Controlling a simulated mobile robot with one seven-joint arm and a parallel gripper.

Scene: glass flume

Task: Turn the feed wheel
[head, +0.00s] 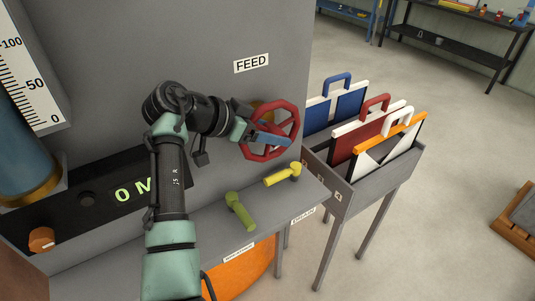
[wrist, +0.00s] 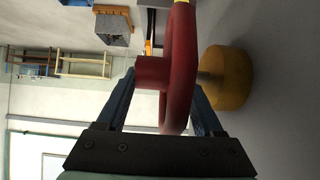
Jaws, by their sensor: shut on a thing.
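The red feed wheel (head: 282,114) stands on the grey panel below the FEED label (head: 251,64), at the centre of the head view. My gripper (head: 273,137) is at the wheel, its blue fingers reaching across it. In the wrist view the wheel (wrist: 180,70) runs between the fingers, with a red stub on its left side. My gripper (wrist: 165,105) is shut on the wheel. A brass-coloured hub (wrist: 228,78) shows behind the wheel, against the panel. The exact contact of the fingertips is partly hidden by the wheel.
A yellow lever (head: 283,175) and a green lever (head: 240,210) sit on the ledge below. A grey rack (head: 352,195) with coloured handled panels stands close at right. Open floor lies beyond.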

